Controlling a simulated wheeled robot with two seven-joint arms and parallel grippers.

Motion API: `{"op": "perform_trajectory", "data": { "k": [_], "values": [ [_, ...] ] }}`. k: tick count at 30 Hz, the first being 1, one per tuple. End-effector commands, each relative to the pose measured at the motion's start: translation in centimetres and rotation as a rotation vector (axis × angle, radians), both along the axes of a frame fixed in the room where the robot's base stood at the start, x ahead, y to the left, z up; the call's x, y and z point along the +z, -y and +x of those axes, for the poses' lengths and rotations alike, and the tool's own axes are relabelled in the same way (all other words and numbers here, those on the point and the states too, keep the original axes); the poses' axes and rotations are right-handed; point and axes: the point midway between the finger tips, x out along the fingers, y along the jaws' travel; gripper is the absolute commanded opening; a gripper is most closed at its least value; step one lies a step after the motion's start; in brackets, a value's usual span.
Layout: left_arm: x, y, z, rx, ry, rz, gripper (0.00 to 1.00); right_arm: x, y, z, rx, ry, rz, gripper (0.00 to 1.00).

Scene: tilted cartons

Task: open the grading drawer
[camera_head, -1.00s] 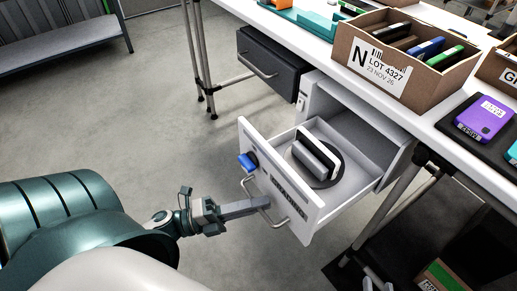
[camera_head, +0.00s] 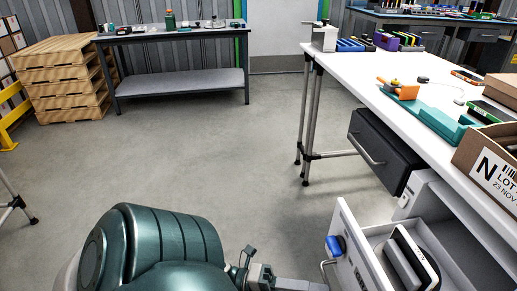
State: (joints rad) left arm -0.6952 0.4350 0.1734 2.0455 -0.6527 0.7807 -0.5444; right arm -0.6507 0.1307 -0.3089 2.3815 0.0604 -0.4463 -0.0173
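The grading drawer (camera_head: 373,262) is a white drawer at the lower right, pulled out from its white cabinet under the table. Inside stands a dark and white device (camera_head: 408,262). My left gripper (camera_head: 295,284) is at the bottom edge beside the handle; its fingers are partly cut off, so I cannot tell whether it touches or grips it. My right gripper is not in view.
A dark closed drawer (camera_head: 383,150) hangs under the white table (camera_head: 385,92). A carton (camera_head: 488,165) and a teal tray (camera_head: 440,122) sit on top. Table legs (camera_head: 308,120) stand at its left. A grey bench (camera_head: 180,88) and wooden crates (camera_head: 65,80) are farther back. The middle floor is clear.

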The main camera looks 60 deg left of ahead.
Motion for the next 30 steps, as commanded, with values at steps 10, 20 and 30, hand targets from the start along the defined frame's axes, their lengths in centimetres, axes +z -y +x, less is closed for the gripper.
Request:
{"op": "perform_trajectory", "data": {
  "k": [10, 20, 30],
  "values": [
    [-1.4, -4.8, -5.1, 0.004, -0.005, 0.001, 0.17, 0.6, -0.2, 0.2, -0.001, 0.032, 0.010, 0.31],
    [-2.2, -8.4, -9.0, 0.003, -0.002, -0.001, 0.17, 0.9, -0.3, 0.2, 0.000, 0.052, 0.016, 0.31],
    [-2.4, -9.2, -9.9, 0.002, 0.000, 0.000, 0.17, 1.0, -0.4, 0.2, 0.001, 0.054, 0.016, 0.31]
  ]
}}
